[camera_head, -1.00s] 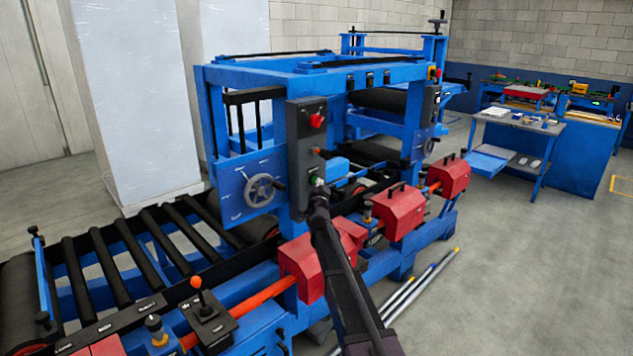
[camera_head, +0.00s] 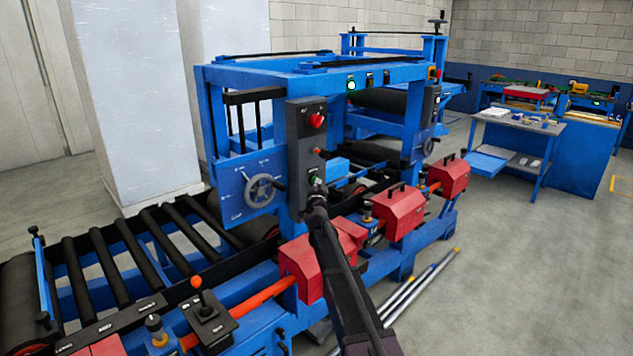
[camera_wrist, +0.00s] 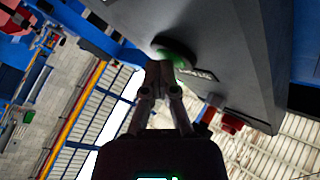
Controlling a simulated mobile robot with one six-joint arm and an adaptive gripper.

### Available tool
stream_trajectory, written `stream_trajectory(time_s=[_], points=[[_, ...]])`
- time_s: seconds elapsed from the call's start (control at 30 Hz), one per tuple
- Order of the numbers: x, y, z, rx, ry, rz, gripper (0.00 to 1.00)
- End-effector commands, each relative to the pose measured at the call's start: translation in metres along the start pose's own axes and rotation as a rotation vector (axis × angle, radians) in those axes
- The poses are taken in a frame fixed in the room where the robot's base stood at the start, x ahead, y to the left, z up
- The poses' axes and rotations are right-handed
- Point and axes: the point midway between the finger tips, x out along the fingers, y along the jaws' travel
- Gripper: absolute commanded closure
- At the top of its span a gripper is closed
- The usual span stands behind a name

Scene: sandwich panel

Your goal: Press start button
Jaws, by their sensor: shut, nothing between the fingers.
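A dark grey control panel (camera_head: 306,148) stands upright on the blue machine's front post. A green button (camera_head: 316,179) is low on it. In the wrist view the green button (camera_wrist: 176,60) is round, with a small label plate beside it. My gripper (camera_wrist: 159,68) is shut and empty, its fingertips right at the button and hiding part of it. I cannot tell whether they touch it. In the head view my gripper (camera_head: 315,204) is small and dark, just below the button.
A red knob (camera_head: 317,120) is higher on the panel. A handwheel (camera_head: 262,191) is left of it. Red covers (camera_head: 405,215) line the machine's front below. A white lamp (camera_head: 351,85) glows on the top beam. Open floor (camera_head: 520,260) lies to the right.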

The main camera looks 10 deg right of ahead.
Motion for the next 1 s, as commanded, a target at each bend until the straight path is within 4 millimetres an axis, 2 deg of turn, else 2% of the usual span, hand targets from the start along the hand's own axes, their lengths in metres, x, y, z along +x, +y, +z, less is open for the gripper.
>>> stream_trajectory(time_s=[1.0], points=[[-0.0047, 0.0050, -0.0035, 0.001, 0.000, 0.000, 1.00]])
